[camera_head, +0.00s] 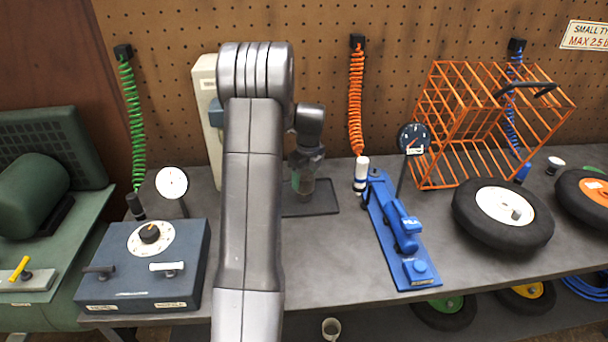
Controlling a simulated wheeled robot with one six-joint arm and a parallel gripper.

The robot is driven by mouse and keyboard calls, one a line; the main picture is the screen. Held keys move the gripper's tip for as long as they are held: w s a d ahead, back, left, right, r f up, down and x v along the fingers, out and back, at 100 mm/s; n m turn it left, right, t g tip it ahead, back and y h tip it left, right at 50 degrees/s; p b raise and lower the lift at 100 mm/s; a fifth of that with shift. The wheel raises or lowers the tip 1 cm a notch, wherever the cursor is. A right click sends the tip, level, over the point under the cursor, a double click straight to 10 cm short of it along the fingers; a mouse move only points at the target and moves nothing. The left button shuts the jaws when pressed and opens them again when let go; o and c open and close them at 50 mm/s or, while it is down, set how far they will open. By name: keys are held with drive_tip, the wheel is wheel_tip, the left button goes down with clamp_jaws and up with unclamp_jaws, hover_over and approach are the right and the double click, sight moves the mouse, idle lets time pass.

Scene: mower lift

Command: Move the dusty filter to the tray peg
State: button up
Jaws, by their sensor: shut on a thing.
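My gripper (306,163) points down over the back of the bench, just right of my forearm. It is shut on a small, dull grey-brown cylinder, the dusty filter (306,184), which shows only partly beneath it. A flat black tray (322,208) lies on the bench under the filter, its left part hidden by my arm. The filter's lower end appears at or just above the tray; I cannot tell whether it touches. The tray's peg is not visible to me. A bit of green shows at the filter's left side.
A blue-grey dial box (190,262) and a round gauge (172,182) stand to the left. A blue pump (404,230), an orange wire cage (440,130) and a black tyre (468,222) stand to the right. A pale upright unit (206,110) is partly behind my arm.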

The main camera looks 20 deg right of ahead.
sight(304, 185)
drive_tip(key=shift+f+b, duration=0.65)
drive_tip(key=shift+f, duration=0.65)
drive_tip(key=shift+w+p, duration=0.15)
drive_tip(key=shift+p, duration=0.2)
drive_tip(key=shift+f+b, duration=0.3)
drive_tip(key=shift+f, duration=0.25)
idle(0.5)
drive_tip(key=o, duration=0.7)
drive_tip(key=shift+c, duration=0.2)
drive_tip(key=shift+s+d+r+p, duration=0.1)
drive_tip(key=shift+s+r+p, duration=0.1)
drive_tip(key=shift+r+p, duration=1.4)
drive_tip(key=shift+s+d+r+p, duration=0.15)
drive_tip(key=shift+r+p, duration=0.8)
drive_tip(key=shift+r, duration=1.1)
drive_tip(key=shift+s+r+p, duration=0.25)
drive_tip(key=shift+r+p, duration=1.05)
drive_tip(key=shift+r, duration=0.55)
